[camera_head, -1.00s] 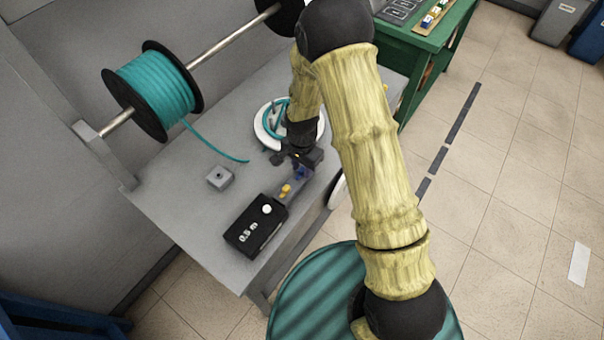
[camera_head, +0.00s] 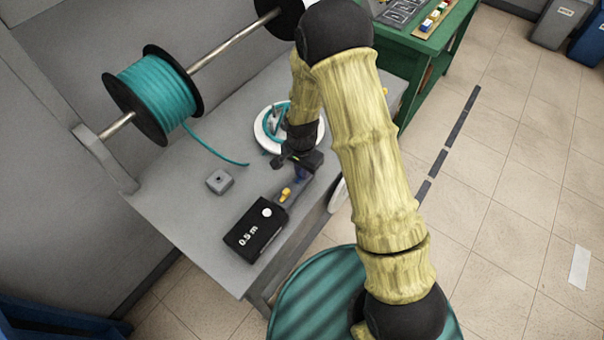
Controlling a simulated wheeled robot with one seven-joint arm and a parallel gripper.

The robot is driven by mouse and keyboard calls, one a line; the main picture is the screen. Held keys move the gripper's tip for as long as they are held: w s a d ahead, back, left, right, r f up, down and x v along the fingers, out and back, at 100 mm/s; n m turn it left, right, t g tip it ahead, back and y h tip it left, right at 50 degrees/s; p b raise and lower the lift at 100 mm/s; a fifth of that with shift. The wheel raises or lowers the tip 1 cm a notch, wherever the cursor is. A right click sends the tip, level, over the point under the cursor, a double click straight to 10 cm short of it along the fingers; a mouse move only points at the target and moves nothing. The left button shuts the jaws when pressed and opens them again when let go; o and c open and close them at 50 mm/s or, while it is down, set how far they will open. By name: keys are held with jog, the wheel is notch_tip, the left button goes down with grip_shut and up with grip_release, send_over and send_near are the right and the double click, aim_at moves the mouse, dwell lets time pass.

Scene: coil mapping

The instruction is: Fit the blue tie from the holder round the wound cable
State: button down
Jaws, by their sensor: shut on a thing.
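The blue tie (camera_head: 300,175) shows as a small dark blue patch directly under my gripper (camera_head: 298,166). My gripper is shut on it, at the far end of the holder (camera_head: 294,199), and its fingers hide most of the tie. I cannot tell whether the tie is clear of the holder. A yellow tie (camera_head: 286,194) stands in the holder nearer the black box. The wound cable (camera_head: 269,124) is a teal coil on a round white plate (camera_head: 262,138) just behind my gripper. My arm hides the coil's right part.
A black box (camera_head: 254,232) marked "0.5 m" and a small grey block (camera_head: 220,181) are on the grey bench (camera_head: 180,205). Teal cable hangs from a big spool (camera_head: 158,92) onto the bench. A green table (camera_head: 440,50) stands behind at right.

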jog(key=shift+r+p, duration=0.55)
jog(key=shift+r, duration=0.3)
jog(key=shift+r+p, duration=1.35)
jog(key=shift+r, duration=0.4)
jog(key=d+f+n, duration=0.2)
jog(key=d, duration=0.2)
jog(key=w+d+f+n, duration=0.1)
jog(key=d+f+n, duration=0.1)
jog(key=d, duration=0.3)
jog(key=w+d+f+n, duration=0.1)
jog(key=d+f+n, duration=0.1)
jog(key=d+n, duration=0.1)
jog(key=shift+d+f+n, duration=0.15)
jog(key=shift+d+n, duration=0.15)
jog(key=shift+d, duration=0.5)
